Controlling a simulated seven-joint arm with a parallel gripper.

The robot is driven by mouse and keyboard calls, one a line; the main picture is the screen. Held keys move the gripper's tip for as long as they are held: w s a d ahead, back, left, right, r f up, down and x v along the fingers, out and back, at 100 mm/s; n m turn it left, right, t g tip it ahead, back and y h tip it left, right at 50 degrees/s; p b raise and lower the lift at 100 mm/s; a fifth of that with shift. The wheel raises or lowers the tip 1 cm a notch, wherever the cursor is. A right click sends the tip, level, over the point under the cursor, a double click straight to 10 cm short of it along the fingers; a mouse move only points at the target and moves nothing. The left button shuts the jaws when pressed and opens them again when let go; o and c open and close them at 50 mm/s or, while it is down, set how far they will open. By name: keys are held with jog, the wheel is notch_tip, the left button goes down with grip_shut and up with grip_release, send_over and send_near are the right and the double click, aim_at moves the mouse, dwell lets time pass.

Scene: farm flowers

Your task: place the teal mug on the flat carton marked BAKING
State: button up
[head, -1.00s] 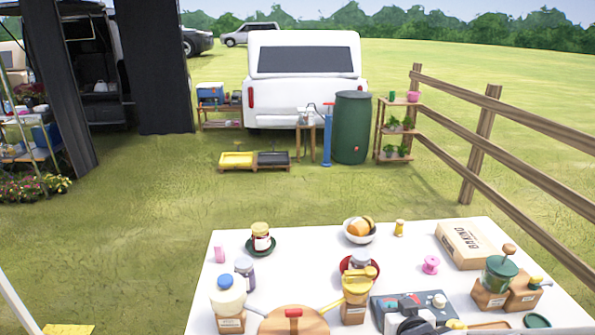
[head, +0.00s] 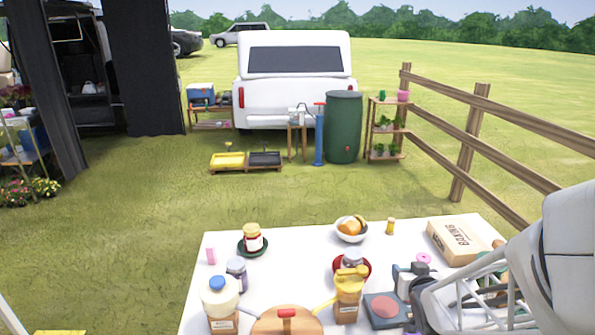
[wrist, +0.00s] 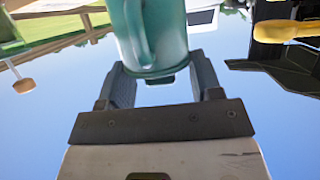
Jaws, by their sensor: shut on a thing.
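The teal mug (wrist: 165,30) fills the top middle of the wrist view, with its handle facing the camera. My gripper (wrist: 162,68) is shut on it, one grey finger on each side. In the head view my arm reaches in from the right over the table's front right; I cannot make out the mug clearly there. The flat tan carton marked BAKING (head: 460,243) lies at the back right of the white table.
A bowl of bread (head: 351,229) and a small yellow shaker (head: 390,226) stand left of the carton. A pink ring-like object (head: 423,259) is near its left front. Jars (head: 237,270) and a yellow-lidded canister (head: 348,290) stand further left. A wooden fence (head: 470,140) runs behind.

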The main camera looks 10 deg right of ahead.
jog(key=w+d+m+h, duration=0.1)
jog(key=w+d, duration=0.4)
jog(key=d, duration=0.5)
jog(key=w+d+m+h, duration=0.1)
jog(key=w+d, duration=0.4)
jog(key=d, duration=0.6)
jog(key=shift+w+f+m+g+h, duration=0.2)
jog(key=shift+w+m+g+h, duration=0.2)
jog(key=shift+h, duration=0.4)
jog(key=shift+d, duration=0.1)
jog(key=w+d, duration=0.4)
jog(key=w, duration=0.3)
jog(key=w+d+f, duration=0.1)
jog(key=w+d, duration=0.3)
jog(key=w, duration=0.2)
jog(key=shift+w+f, duration=0.25)
jog(key=shift+w, duration=0.15)
jog(key=shift+f, duration=0.15)
jog(key=shift+f, duration=1.6)
jog(key=shift+f, duration=0.2)
jog(key=o, duration=1.2)
jog(key=shift+s+r, duration=0.1)
jog(key=shift+r, duration=0.1)
